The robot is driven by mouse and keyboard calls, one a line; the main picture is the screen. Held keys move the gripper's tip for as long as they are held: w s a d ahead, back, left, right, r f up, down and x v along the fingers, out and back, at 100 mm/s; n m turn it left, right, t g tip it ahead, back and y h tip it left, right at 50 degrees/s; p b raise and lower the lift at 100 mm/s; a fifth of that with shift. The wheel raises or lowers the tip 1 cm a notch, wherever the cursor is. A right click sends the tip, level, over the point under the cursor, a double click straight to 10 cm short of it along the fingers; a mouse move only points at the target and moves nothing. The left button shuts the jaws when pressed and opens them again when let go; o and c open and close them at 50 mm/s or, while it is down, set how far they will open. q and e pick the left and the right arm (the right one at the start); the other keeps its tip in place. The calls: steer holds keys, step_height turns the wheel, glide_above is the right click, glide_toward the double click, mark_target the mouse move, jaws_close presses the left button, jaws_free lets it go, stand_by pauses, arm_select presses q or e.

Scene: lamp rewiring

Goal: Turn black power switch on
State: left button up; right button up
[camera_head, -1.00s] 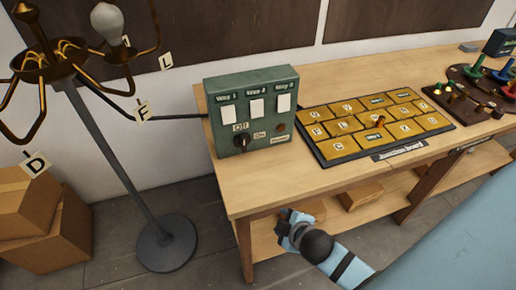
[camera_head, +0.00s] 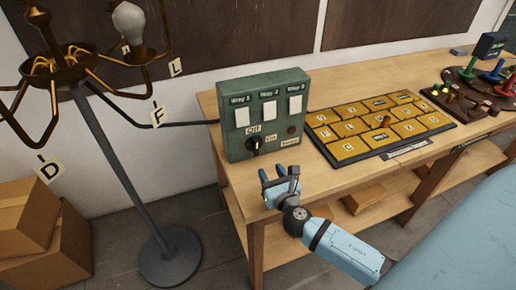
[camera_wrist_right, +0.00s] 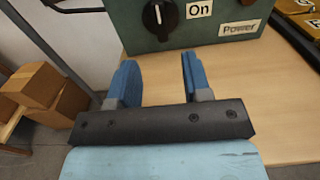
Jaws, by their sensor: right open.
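The black power switch (camera_head: 255,145) is a round knob low on the front of the green control box (camera_head: 236,90). It sits between an "Off" label and an "On" label, and its exact setting is too small to tell in the head view. The knob also shows at the top of the right wrist view (camera_wrist_right: 160,15), with a white mark on it. My right gripper (camera_head: 279,175) is open and empty in front of the box, below and a little right of the knob. Its two blue fingers (camera_wrist_right: 158,75) point toward the box and are apart from it. My left gripper is not in view.
The box stands on a wooden workbench (camera_head: 330,190). A junction board (camera_head: 380,125) with yellow tiles lies to its right. A brass lamp (camera_head: 130,180) stands at the left, by cardboard boxes (camera_head: 30,220). The bench front is clear.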

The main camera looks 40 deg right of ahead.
mark_target(257, 148)
steer(key=p+x, duration=0.1)
steer(key=x, duration=0.9)
steer(key=shift+w+d, duration=0.1)
steer(key=shift+w, duration=0.2)
jaws_close()
